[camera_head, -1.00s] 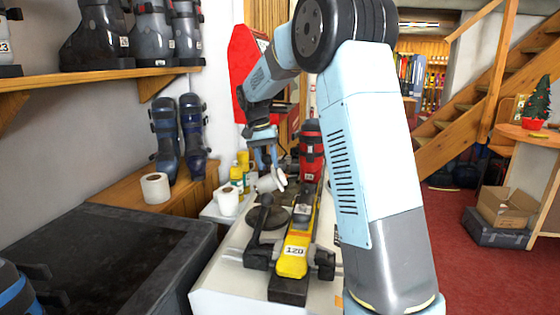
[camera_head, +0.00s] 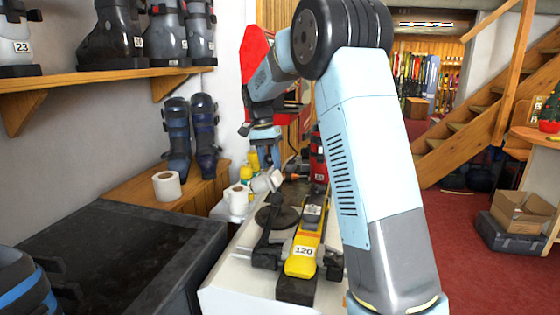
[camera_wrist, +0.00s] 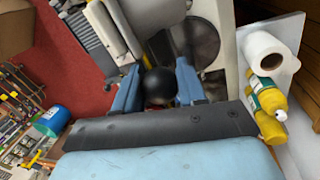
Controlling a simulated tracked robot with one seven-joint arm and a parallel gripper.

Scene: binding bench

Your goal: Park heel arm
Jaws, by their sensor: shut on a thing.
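My gripper (camera_wrist: 160,88) is shut on a round black knob (camera_wrist: 159,84) in the wrist view, a blue finger on each side. The knob sits close to a pale grey arm (camera_wrist: 110,28), probably the heel arm, though their joint is hidden. A yellow and black binding device (camera_head: 306,240) tagged 120 stands on the bench.
A round grey disc (camera_wrist: 197,42) lies beside the knob. White paper rolls (camera_head: 167,185) (camera_head: 238,199) and yellow bottles (camera_wrist: 268,102) stand left of the bench in the camera_head view. A black-topped cabinet (camera_head: 110,250) fills the lower left.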

